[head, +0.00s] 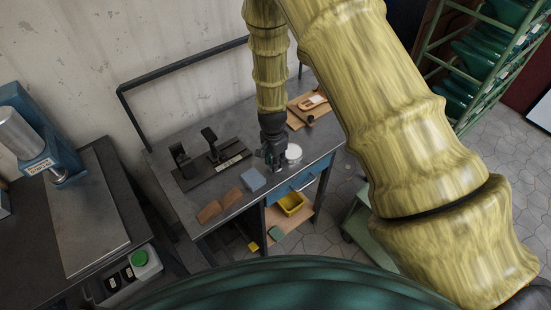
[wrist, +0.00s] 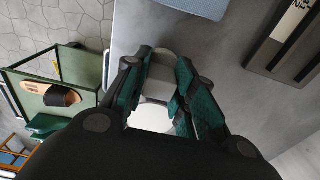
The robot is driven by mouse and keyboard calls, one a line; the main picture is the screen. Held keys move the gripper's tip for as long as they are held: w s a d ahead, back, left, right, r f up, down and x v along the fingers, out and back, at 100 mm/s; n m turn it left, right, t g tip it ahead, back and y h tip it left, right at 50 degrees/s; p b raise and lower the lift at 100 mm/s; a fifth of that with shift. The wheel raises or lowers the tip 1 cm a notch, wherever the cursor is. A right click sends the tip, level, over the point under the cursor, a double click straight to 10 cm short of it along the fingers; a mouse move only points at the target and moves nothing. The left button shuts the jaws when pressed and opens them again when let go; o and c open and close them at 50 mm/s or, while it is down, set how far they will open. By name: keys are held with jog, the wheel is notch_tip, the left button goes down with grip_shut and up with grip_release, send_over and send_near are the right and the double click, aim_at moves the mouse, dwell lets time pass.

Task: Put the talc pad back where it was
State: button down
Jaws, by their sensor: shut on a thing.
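My gripper (head: 274,160) is low over the right part of the grey workbench (head: 235,125). In the wrist view its green fingers (wrist: 164,88) are shut on a pale grey-white piece (wrist: 160,76), which looks like the talc pad. The fingers hide much of it, and I cannot tell whether it touches the bench. A round white dish or disc (head: 293,153) lies just right of my gripper in the head view. It also shows in the wrist view (wrist: 151,118), below the held piece and partly covered by the fingers.
A blue-grey block (head: 252,179) and brown pieces (head: 208,212) lie left of my gripper. A black fixture (head: 212,165) stands farther left. A wooden board with a sandal (head: 312,102) lies behind. A yellow bin (head: 291,203) sits under the bench. A green rack (head: 485,70) stands right.

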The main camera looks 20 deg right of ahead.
jog(key=shift+f, duration=0.15)
jog(key=c, duration=1.2)
grip_release()
jog(key=shift+o, duration=0.2)
notch_tip(320, 180, up, 12)
jog(key=b, duration=0.3)
jog(key=shift+a, duration=0.25)
jog(key=s+d+f+n, duration=0.4)
jog(key=s+f+n, duration=0.3)
jog(key=s+f, duration=1.05)
jog(key=s+f+n, duration=0.3)
jog(key=s, duration=0.6)
jog(key=s+f+n, duration=0.3)
jog(key=s+f, duration=0.1)
jog(key=s, duration=0.6)
jog(key=shift+n, duration=0.3)
jog(key=shift+w+d, duration=0.1)
